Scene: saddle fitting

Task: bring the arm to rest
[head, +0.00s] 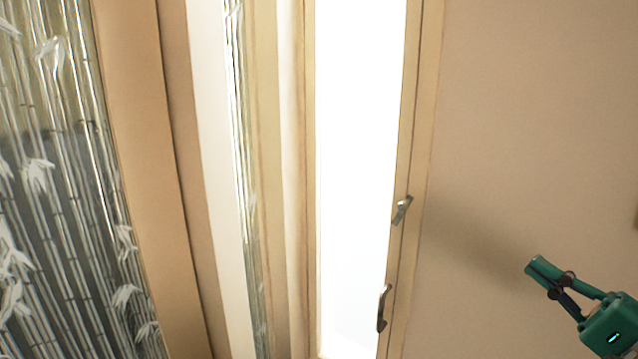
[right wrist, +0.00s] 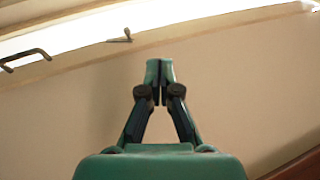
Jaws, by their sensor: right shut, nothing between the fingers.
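My right gripper (head: 541,268) is at the lower right of the head view, in front of a plain beige wall. Its green fingers are closed together with nothing between them. It also shows in the right wrist view (right wrist: 159,75), with the fingertips meeting at the middle. It is apart from the window frame and its handles. My left gripper is in neither view.
A bright window with a wooden frame (head: 423,130) stands left of my right gripper. It carries an upper metal handle (head: 402,209) and a lower one (head: 383,308). A bamboo-patterned glass panel (head: 60,190) is at the far left. The beige wall (head: 540,120) is bare.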

